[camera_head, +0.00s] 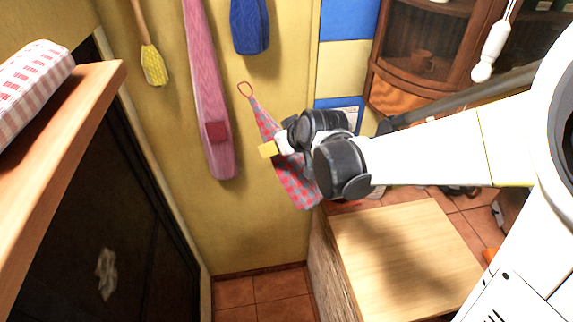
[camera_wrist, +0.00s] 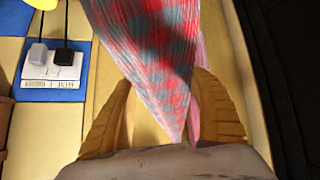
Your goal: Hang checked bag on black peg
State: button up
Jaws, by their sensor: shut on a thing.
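The checked bag (camera_head: 297,187) is red and blue-grey and hangs from my gripper (camera_head: 268,150) in front of the yellow wall. Its narrow top runs up and left to a thin red loop (camera_head: 244,88), which stands free above the fingers. In the wrist view the checked cloth (camera_wrist: 158,50) narrows to a point between the two yellow fingers of my gripper (camera_wrist: 165,110), which are shut on it. Part of the bag is hidden behind my gripper and wrist. I cannot make out a black peg in either view.
A pink cloth piece (camera_head: 205,90), a blue bag (camera_head: 249,25) and a yellow brush (camera_head: 152,62) hang on the wall. A wooden shelf (camera_head: 60,135) juts in at left. A wooden counter (camera_head: 405,255) stands below right. A wall socket (camera_wrist: 52,68) holds plugs.

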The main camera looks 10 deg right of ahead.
jog(key=w+d+r+m+t+h+p, duration=0.1)
jog(key=d+r+t+p, duration=0.3)
jog(key=r, duration=0.8)
jog(key=w+d+r+m+t+p, duration=0.1)
jog(key=d+r+m+p, duration=0.15)
jog(key=r+p, duration=0.65)
jog(key=w+d+r+m+t+h+p, duration=0.1)
jog(key=d+r+t+p, duration=0.25)
jog(key=r, duration=1.05)
jog(key=w+f+b, duration=0.2)
jog(key=w+b, duration=0.1)
jog(key=w, duration=0.8)
jog(key=shift+d, duration=0.1)
jog(key=o, duration=1.3)
jog(key=shift+s, duration=0.1)
